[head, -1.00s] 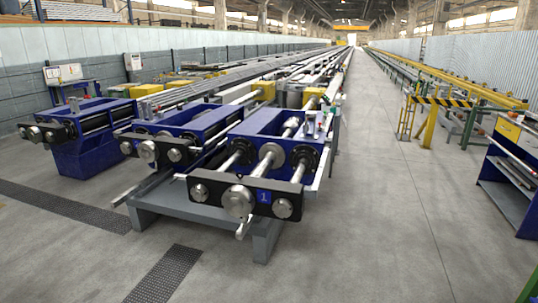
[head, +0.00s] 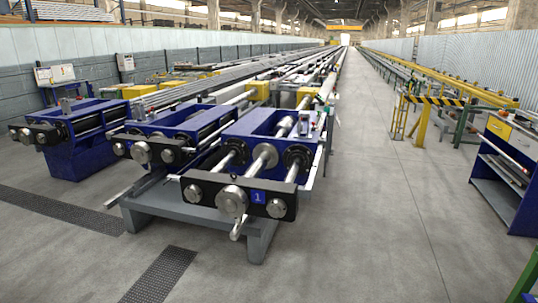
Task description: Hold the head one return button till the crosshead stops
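Head one is the blue machine frame (head: 262,124) nearest me, right of centre in the row of heads. Its crosshead (head: 275,198) is a black bar with round metal end caps and a blue plate marked 1. The crosshead stands out in front of the frame on bright steel rods (head: 263,160). A small control box (head: 314,120) with a reddish spot sits on the frame's right side. It is too small to tell which part is the return button. Neither of my grippers is in view.
Two similar blue heads stand to the left, the middle one (head: 168,125) and the far left one (head: 75,125). A grey base (head: 190,222) juts out under head one. A blue shelf unit (head: 503,170) stands at right. The aisle (head: 380,200) between is clear floor.

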